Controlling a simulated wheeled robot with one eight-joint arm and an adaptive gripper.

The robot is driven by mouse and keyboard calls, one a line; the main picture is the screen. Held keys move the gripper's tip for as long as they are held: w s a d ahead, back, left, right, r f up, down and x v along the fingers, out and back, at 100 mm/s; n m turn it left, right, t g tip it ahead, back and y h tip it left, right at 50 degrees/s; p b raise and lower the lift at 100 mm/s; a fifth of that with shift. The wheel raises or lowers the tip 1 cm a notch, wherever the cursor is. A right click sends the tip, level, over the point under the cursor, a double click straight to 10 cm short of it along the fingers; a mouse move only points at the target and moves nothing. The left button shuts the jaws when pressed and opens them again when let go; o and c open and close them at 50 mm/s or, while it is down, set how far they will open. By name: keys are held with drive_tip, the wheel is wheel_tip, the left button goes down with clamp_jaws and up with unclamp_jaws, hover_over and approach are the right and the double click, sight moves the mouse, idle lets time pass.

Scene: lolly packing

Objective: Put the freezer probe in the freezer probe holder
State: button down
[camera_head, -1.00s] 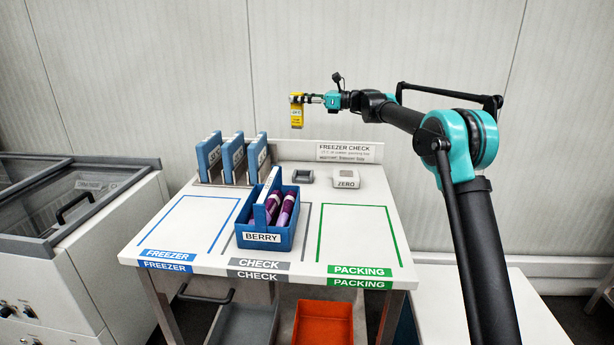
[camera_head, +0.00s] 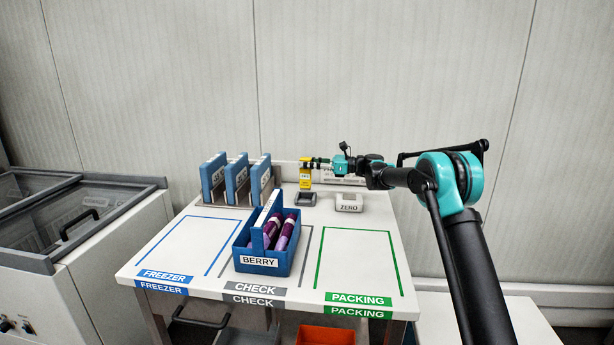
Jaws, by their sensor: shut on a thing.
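The freezer probe (camera_head: 305,178) is a small yellow block with a pale label. My gripper (camera_head: 309,162) is shut on its top end and holds it upright. The freezer probe holder (camera_head: 305,199) is a small dark grey block with an opening, at the back of the table. The probe hangs just above the holder and overlaps its back edge in the picture. I cannot tell whether they touch.
A white ZERO block (camera_head: 349,203) stands right of the holder. Several blue dividers (camera_head: 237,180) stand at the back left. A blue BERRY crate (camera_head: 262,262) with purple lollies sits in front on the table (camera_head: 205,260). The green PACKING area (camera_head: 358,255) is clear.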

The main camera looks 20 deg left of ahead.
sight(309, 174)
drive_tip(key=shift+f, duration=2.3)
drive_tip(key=shift+f, duration=0.1)
drive_tip(key=c, duration=1.2)
unclamp_jaws()
drive_tip(key=shift+d, duration=0.3)
drive_tip(key=v, duration=1.1)
drive_tip(key=shift+w+d, duration=0.15)
